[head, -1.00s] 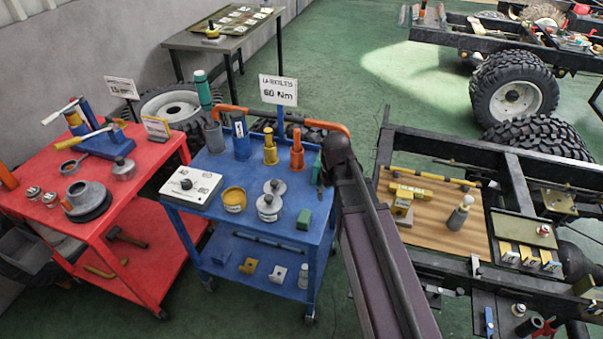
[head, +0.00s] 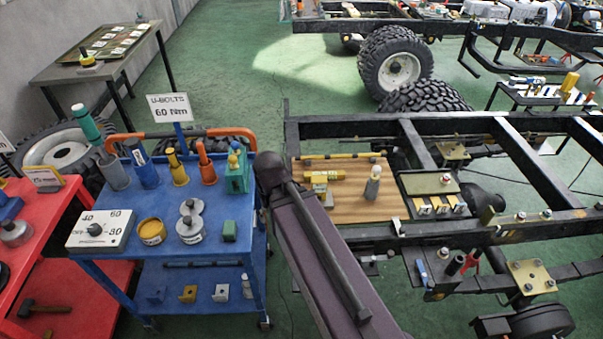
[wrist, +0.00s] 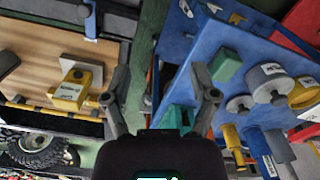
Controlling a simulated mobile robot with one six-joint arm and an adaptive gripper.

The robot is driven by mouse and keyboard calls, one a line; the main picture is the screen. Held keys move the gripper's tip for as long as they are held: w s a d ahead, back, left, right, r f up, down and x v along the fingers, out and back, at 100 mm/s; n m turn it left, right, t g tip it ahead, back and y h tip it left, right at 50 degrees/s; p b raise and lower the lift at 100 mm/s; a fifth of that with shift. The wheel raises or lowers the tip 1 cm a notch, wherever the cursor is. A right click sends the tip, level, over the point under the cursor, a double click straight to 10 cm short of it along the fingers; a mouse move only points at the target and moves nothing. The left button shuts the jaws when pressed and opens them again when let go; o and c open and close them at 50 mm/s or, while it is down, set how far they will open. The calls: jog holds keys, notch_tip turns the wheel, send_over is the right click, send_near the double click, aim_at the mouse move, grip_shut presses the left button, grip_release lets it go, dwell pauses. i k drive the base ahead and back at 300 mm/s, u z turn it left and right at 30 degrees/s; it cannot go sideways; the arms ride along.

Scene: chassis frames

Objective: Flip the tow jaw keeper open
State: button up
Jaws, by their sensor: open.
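A yellow labelled block (head: 322,177) sits on a wooden board (head: 340,226) on the near chassis. A yellow bar lies behind it and a light-coloured post (head: 373,183) stands to its right. I cannot tell for certain which part is the tow jaw keeper. The block also shows in the wrist view (wrist: 70,92), left of my gripper (wrist: 162,80). My gripper's fingers are spread apart with nothing between them, over the gap between the chassis and the blue cart. In the head view only my arm shows.
The blue cart (head: 100,265) holds bottles, pots and a dial box, close left of my arm. A red cart (head: 75,265) stands farther left. Black chassis rails (head: 450,232) run to the right.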

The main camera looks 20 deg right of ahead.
aim_at(390, 254)
jog(key=z, duration=0.7)
jog(key=k, duration=0.5)
jog(key=z, duration=0.45)
jog(key=i, duration=0.5)
